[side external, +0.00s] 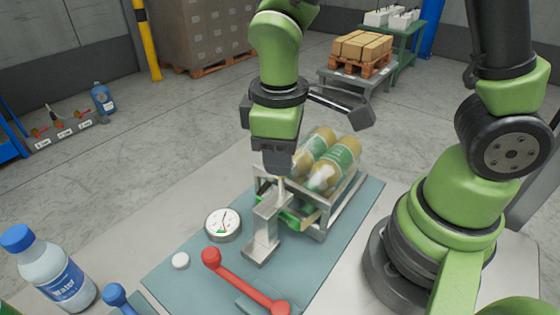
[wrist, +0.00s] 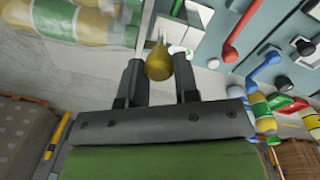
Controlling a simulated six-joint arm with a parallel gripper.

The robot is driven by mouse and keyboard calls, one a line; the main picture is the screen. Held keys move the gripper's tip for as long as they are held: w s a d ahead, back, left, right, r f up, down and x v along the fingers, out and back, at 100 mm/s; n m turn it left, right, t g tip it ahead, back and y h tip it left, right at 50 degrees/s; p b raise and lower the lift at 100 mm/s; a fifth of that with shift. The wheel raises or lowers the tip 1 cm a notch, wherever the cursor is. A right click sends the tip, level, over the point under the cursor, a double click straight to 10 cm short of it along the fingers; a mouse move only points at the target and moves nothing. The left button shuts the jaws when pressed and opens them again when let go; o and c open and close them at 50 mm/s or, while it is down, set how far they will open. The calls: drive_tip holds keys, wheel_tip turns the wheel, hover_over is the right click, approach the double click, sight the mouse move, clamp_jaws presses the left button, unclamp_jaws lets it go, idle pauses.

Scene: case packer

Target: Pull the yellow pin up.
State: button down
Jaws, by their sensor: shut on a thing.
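The yellow pin shows in the wrist view as a rounded yellow head (wrist: 158,62) between my two dark fingers. My gripper (wrist: 158,75) is shut on it. In the side view my gripper (side external: 279,172) points down over the grey metal bracket (side external: 266,228), beside the front of the bottle case. The pin is mostly hidden there by my fingers, and I cannot tell how far it sits in the bracket.
A metal case (side external: 318,222) holding bottles with green labels (side external: 340,160) stands close to the right of my gripper. A red lever (side external: 245,282), a round gauge (side external: 223,224) and a white button (side external: 180,261) are near the bracket. A water bottle (side external: 50,270) stands at left.

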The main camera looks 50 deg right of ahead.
drive_tip(key=shift+w+r, duration=0.1)
drive_tip(key=c, duration=0.8)
unclamp_jaws()
drive_tip(key=shift+c, duration=0.2)
wheel_tip(320, 180, up, 10)
drive_tip(key=shift+a, duration=0.25)
drive_tip(key=s+d+r+m+t+y, duration=0.2)
drive_tip(key=s+d+r+m+t, duration=0.2)
drive_tip(key=s+m+t, duration=0.3)
drive_tip(key=s+d+m, duration=0.1)
drive_tip(key=s+m, duration=0.1)
drive_tip(key=shift+r+m+y, duration=0.3)
drive_tip(key=shift+r, duration=0.05)
